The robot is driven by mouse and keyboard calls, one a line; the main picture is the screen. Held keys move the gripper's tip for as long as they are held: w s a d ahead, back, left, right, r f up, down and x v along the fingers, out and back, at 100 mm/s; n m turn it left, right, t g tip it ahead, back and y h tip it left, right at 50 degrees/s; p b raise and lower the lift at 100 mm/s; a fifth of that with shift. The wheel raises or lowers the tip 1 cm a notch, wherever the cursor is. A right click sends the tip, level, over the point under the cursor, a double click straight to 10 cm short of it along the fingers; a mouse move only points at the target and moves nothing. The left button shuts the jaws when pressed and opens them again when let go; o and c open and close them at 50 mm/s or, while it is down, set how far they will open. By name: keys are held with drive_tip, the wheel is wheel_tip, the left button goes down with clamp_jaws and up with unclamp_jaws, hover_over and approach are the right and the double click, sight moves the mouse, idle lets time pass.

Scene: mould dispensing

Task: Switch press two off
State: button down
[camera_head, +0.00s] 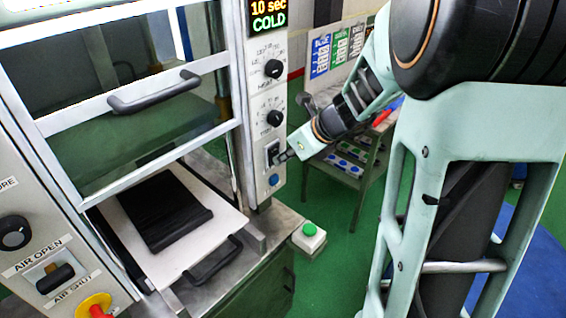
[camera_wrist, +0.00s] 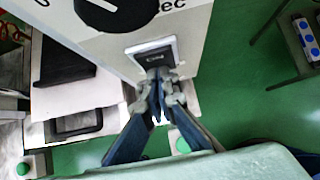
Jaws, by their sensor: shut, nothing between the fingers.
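The press (camera_head: 120,110) stands at the left, with a narrow control panel (camera_head: 262,105) on its right post. A rocker switch (camera_head: 272,150) in a pale frame sits low on this panel, below two black knobs. The switch also shows in the wrist view (camera_wrist: 151,57), its lower part hidden by my fingertips. My gripper (camera_head: 286,156) is shut and empty at the switch. In the wrist view its fingertips (camera_wrist: 160,74) meet at the switch's lower part; they look touching or nearly so. The display (camera_head: 268,14) reads "10 sec COLD".
A blue button (camera_head: 274,180) is just below the switch. A green button box (camera_head: 309,237) stands lower right. A white tray (camera_head: 218,225) carries a black mould (camera_head: 165,215) under the raised guard with its handle (camera_head: 155,92). A side table (camera_head: 350,170) is behind my arm.

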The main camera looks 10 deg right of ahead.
drive_tip(key=shift+a, duration=0.1)
drive_tip(key=shift+p, duration=0.3)
drive_tip(key=shift+r+p, duration=0.8)
drive_tip(key=shift+r, duration=0.05)
